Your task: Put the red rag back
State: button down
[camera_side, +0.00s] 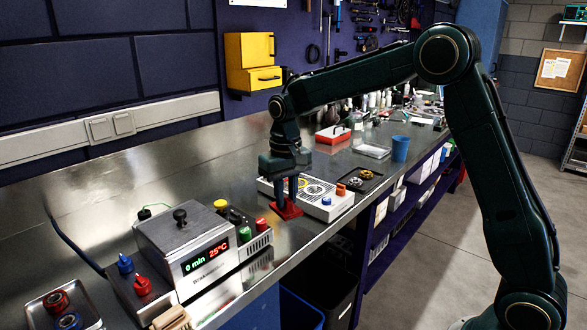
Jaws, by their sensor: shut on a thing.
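The red rag (287,209) is a small flat red cloth at the left end of a white tray-like unit on the steel bench. My gripper (290,202) points down from above with its fingers at the rag, shut on it. The rag is at or just above the bench top; I cannot tell whether it touches the surface. The fingers hide part of the rag.
A blue cup (400,149) is further back. Bare steel (290,247) lies in front.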

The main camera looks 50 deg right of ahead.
jog(key=w+d+r+n, duration=0.3)
jog(key=w+r, duration=0.3)
jog(key=r, duration=0.5)
jog(key=shift+w+d+r, duration=0.2)
jog(key=shift+d+r, duration=0.15)
jog(key=shift+d, duration=0.3)
notch_tip(320, 180, down, 16)
jog(key=shift+r, duration=0.1)
jog(key=shift+f, duration=2.15)
jog(key=shift+f, duration=0.1)
jog(key=c, duration=1.3)
grip_release()
jog(key=shift+o, duration=0.2)
